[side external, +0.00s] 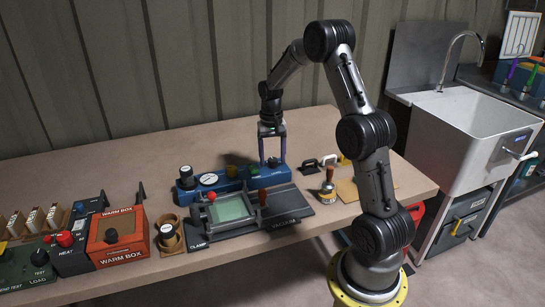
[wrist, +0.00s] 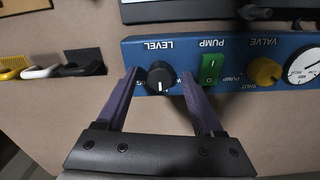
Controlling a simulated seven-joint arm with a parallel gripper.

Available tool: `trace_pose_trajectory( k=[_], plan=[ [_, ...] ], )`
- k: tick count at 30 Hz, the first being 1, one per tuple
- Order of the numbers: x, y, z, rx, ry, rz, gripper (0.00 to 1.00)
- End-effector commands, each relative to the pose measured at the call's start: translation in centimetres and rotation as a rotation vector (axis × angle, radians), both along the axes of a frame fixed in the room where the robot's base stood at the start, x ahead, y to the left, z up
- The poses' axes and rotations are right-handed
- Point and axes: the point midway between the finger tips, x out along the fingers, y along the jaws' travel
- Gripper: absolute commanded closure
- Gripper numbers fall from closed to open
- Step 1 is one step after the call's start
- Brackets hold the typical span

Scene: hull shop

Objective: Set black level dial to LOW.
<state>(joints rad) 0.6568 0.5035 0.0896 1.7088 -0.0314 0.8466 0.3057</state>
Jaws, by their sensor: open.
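The black level dial (wrist: 160,76) sits on the blue panel (wrist: 222,50), below the upside-down LEVEL label in the wrist view. Its white pointer mark points toward the bottom of that view. My gripper (wrist: 159,75) is open, with one purple finger on each side of the dial and a gap visible on both sides. The fingers hide most of the markings around the dial, so I cannot read LOW. In the side external view my gripper (side external: 273,163) points down at the right end of the blue panel (side external: 218,187).
A green pump switch (wrist: 210,67) and a yellow valve knob (wrist: 265,71) are beside the dial, with a white gauge (wrist: 305,66) beyond. Several small handles (wrist: 42,71) lie left of the panel. The clamp and vacuum fixture (side external: 240,211) stands in front of it.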

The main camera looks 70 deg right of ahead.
Motion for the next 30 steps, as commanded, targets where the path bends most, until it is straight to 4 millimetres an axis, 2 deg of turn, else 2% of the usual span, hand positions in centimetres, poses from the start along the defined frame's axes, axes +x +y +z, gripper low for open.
trace_pose_trajectory(
  k=[3,12,15,23,30],
  plan=[
    [-0.01,0.01,0.01,0.000,0.000,0.000,0.31],
    [0.01,0.01,0.06,0.000,0.000,0.000,0.85],
    [0.01,0.01,0.07,0.000,0.000,0.000,1.00],
    [0.02,0.00,0.10,-0.001,0.000,0.010,1.00],
    [0.02,0.00,0.16,-0.001,-0.001,0.094,1.00]
  ],
)
